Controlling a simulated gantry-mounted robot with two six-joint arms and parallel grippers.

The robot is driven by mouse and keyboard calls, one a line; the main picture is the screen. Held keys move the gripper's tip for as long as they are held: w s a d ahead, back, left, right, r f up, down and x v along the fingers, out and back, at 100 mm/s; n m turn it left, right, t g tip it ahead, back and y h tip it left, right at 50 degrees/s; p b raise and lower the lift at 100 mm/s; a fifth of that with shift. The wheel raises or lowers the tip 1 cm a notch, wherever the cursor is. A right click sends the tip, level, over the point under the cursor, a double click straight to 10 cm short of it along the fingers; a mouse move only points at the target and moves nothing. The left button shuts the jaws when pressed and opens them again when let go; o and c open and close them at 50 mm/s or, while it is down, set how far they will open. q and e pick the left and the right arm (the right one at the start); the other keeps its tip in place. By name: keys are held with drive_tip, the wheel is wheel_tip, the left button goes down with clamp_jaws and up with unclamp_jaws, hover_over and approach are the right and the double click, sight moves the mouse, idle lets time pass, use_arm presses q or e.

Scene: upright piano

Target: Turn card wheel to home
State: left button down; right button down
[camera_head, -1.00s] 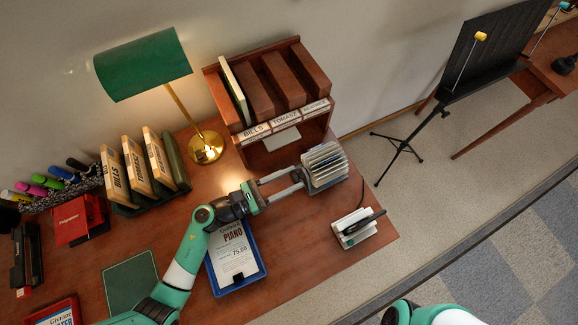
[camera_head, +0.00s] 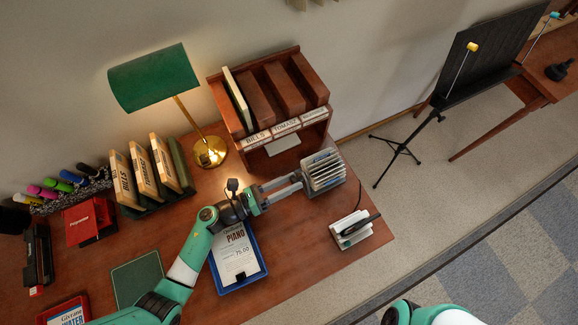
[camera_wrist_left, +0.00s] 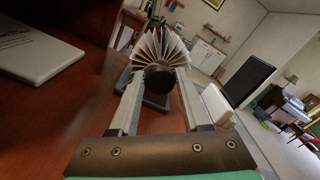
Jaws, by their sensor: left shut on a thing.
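The card wheel (camera_head: 324,169), a rotary file of white cards, stands on the desk in front of the wooden pigeonhole shelf. In the left wrist view its cards (camera_wrist_left: 160,46) fan out above a dark round knob (camera_wrist_left: 158,80). My left gripper (camera_head: 301,181) reaches it from the left. In the left wrist view the fingers of my left gripper (camera_wrist_left: 159,85) lie on both sides of the knob and are shut on it. The exact contact is hard to see. My right gripper is out of view.
A blue tray (camera_head: 262,268) with a piano flyer lies below my left forearm. A white device with a black handset (camera_head: 355,229) is near the desk's right edge. The labelled shelf (camera_head: 270,100) stands close behind the wheel, and a brass lamp (camera_head: 208,152) to its left.

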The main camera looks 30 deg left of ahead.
use_arm(q)
drive_tip(key=n+p, duration=0.2)
drive_tip(key=n, duration=0.3)
drive_tip(key=shift+a+n, duration=0.1)
drive_tip(key=shift+n, duration=0.2)
drive_tip(key=n+p, duration=0.2)
drive_tip(key=n, duration=0.3)
drive_tip(key=shift+f+n, duration=0.1)
drive_tip(key=shift+n, duration=0.2)
drive_tip(key=shift+c, duration=2)
unclamp_jaws()
